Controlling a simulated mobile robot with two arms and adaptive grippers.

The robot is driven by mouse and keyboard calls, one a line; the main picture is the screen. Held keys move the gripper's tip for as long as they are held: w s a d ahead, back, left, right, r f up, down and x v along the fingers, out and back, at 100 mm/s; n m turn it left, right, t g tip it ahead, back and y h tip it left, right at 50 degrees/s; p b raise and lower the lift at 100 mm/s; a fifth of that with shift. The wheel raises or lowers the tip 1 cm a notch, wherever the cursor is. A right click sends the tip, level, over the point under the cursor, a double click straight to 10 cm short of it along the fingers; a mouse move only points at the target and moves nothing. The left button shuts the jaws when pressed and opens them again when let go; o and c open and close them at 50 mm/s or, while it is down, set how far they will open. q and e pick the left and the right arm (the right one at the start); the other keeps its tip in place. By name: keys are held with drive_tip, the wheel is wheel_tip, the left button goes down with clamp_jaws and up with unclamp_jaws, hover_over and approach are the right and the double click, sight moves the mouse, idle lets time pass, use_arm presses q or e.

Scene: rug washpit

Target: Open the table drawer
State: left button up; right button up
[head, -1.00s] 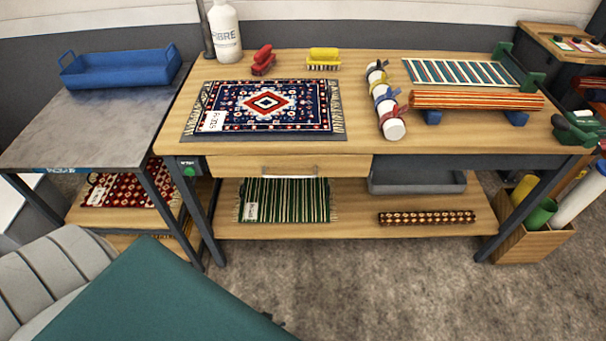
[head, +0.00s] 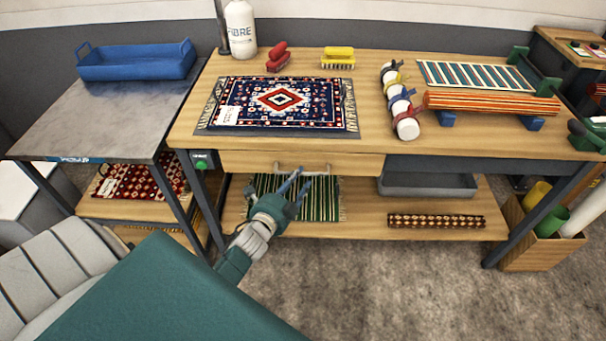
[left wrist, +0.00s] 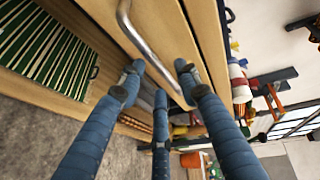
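The table drawer (head: 250,163) has a pale wooden front below the tabletop and looks shut in the head view. Its curved metal handle (head: 318,172) sits mid-front; my fingers partly overlap it there. In the left wrist view the handle (left wrist: 142,38) runs beyond and between my spread fingertips. My left gripper (head: 299,180) is at the handle, with its blue fingers apart and not closed on it. The left gripper (left wrist: 160,82) shows no object held in the left wrist view. Whether a finger touches the handle is unclear. My right gripper is not in view.
The wooden table (head: 370,153) carries a patterned rug (head: 285,100), brushes and a tied white roll (head: 404,122). A striped green rug (head: 328,200) lies on the lower shelf. A metal side table (head: 110,120) stands left.

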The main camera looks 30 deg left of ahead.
sight(303, 173)
use_arm(q)
drive_tip(key=x, duration=0.3)
drive_tip(key=shift+w, duration=0.3)
drive_tip(key=c, duration=0.8)
clamp_jaws()
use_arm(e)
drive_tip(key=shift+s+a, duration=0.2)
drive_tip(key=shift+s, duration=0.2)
